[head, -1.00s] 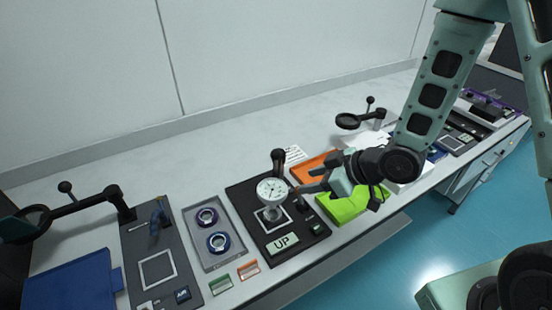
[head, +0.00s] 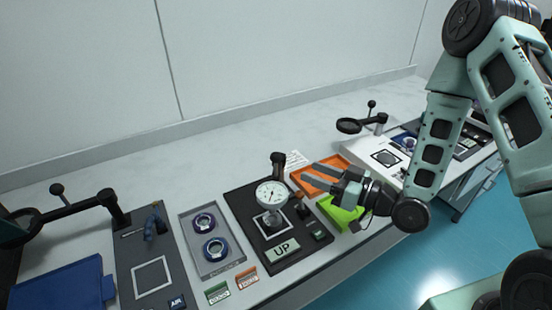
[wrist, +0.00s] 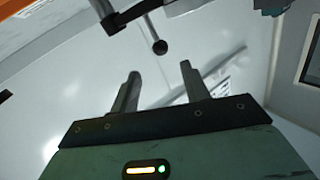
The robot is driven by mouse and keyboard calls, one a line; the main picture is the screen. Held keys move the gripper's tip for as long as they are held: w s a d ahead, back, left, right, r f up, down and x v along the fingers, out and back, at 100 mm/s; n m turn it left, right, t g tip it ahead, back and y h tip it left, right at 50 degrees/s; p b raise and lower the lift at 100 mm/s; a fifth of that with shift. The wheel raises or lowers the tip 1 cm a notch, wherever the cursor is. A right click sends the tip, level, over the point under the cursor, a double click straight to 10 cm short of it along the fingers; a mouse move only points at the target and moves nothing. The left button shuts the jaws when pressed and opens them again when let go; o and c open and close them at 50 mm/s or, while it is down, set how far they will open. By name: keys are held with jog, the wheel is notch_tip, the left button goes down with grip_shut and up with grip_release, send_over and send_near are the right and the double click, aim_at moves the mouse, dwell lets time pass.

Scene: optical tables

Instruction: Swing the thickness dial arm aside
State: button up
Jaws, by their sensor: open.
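The thickness dial (head: 272,194) is a round white gauge on a short arm from a black post (head: 278,160). It sits over a framed pad on a black base plate (head: 245,205). The base has a display (head: 283,250) reading "UP". My gripper (head: 311,172) is open and empty, to the right of the dial and apart from it, above the orange tray. In the wrist view the two fingers (wrist: 160,82) are spread with nothing between them. A dark rod with a ball end (wrist: 160,46) shows beyond them; I cannot tell which fixture it belongs to.
An orange tray (head: 307,187) and a green tray (head: 338,217) lie right of the base. A magnifier arm (head: 349,126) stands at the back right, another at the far left (head: 80,206). The bench behind is clear.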

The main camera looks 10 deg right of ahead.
aim_at(276, 157)
jog(key=b+x, duration=1)
jog(key=shift+a+b, duration=0.1)
jog(key=shift+b, duration=0.3)
jog(key=shift+w+a, duration=0.5)
grip_shut()
